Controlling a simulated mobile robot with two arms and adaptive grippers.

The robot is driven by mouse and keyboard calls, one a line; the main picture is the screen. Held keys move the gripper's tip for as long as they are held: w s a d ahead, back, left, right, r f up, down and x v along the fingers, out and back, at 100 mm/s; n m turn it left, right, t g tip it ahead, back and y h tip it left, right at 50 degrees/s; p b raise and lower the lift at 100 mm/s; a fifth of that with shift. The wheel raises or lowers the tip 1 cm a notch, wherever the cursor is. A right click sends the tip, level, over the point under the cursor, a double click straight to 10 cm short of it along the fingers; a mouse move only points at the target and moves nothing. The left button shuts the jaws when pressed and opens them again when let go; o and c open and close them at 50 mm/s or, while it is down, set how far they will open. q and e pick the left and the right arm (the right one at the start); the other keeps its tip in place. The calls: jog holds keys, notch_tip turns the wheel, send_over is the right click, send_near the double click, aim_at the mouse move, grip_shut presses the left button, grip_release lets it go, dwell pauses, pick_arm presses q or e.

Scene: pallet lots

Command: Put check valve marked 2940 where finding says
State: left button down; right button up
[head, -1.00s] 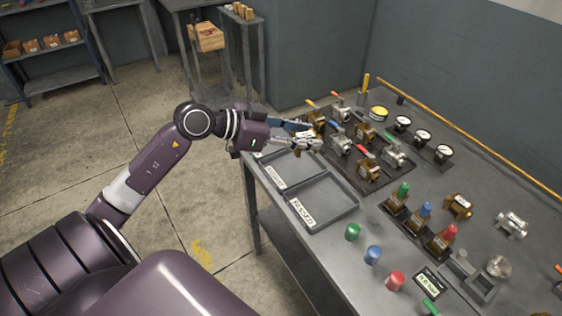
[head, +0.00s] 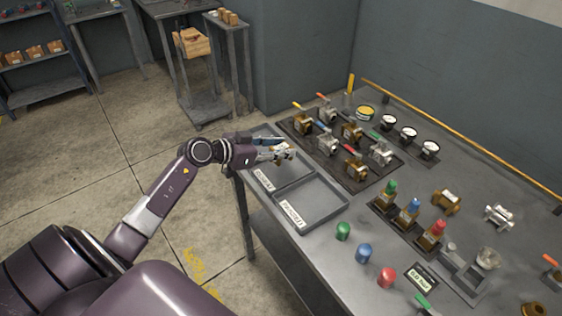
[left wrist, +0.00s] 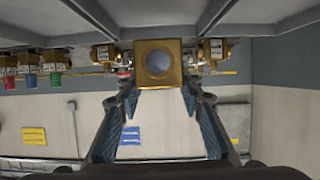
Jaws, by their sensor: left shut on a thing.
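My left gripper (head: 284,152) is shut on a valve. In the left wrist view the valve (left wrist: 158,65) is a square brass body with a round opening, between the two fingers. No number can be read on it. The gripper holds it over the far compartment of a grey tray, beside the valve rack. The near compartment (head: 318,208) is empty and its label (head: 292,215) reads PASSED; the far compartment's label (head: 264,181) is too small to read. My right gripper is not in view.
A dark rack (head: 362,183) holds several valves with coloured levers. Gauges (head: 409,133) stand behind it.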

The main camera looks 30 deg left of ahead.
aim_at(281, 160)
pick_arm(q)
jog(key=shift+f+b, duration=0.4)
jog(key=shift+f, duration=2.15)
jog(key=c, duration=1.3)
grip_release()
jog(key=shift+f, duration=0.2)
jog(key=shift+r, duration=0.1)
jog(key=v, duration=1.2)
